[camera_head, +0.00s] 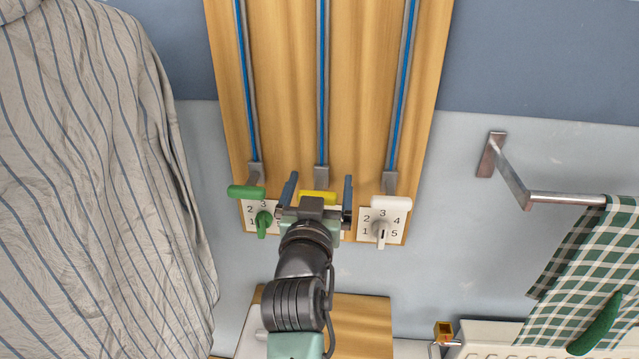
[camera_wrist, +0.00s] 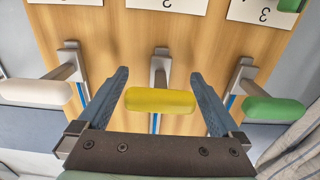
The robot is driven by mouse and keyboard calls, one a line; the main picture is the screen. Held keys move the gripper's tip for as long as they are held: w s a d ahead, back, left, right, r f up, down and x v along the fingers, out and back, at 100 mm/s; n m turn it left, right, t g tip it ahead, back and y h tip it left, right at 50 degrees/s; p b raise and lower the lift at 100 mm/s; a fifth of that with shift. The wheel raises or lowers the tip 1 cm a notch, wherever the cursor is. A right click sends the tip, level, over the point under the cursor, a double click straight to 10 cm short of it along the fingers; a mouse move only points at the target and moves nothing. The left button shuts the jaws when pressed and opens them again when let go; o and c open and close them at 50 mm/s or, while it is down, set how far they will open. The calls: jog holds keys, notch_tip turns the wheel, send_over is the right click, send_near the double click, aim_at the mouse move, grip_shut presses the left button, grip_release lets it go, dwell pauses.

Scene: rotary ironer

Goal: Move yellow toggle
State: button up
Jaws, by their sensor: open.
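The yellow toggle (camera_head: 318,196) is a rounded crossbar handle on a grey bracket at the low end of the middle blue-lined slot on a wooden board (camera_head: 285,60). In the wrist view the yellow toggle (camera_wrist: 160,100) lies between the two blue-grey fingers. My gripper (camera_head: 319,190) is open around it, with a gap showing on each side; it also shows in the wrist view (camera_wrist: 160,92). The gripper and wrist hide most of the middle number card in the head view.
A green toggle (camera_head: 246,192) and a white toggle (camera_head: 396,202) stand close on either side. Below them are a green dial knob (camera_head: 262,222) and a white one (camera_head: 381,233). A striped cloth (camera_head: 95,150) hangs left; a metal rail (camera_head: 565,198) holds a checked towel (camera_head: 590,270) right.

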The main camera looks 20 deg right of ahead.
grip_shut()
dwell(0.3)
jog(key=shift+r, duration=0.1)
notch_tip(320, 180, up, 35)
jog(key=p, duration=2)
jog(key=shift+p, duration=0.35)
jog(key=shift+c, duration=1.2)
grip_release()
jog(key=shift+o, duration=1.2)
jog(key=shift+f, duration=0.25)
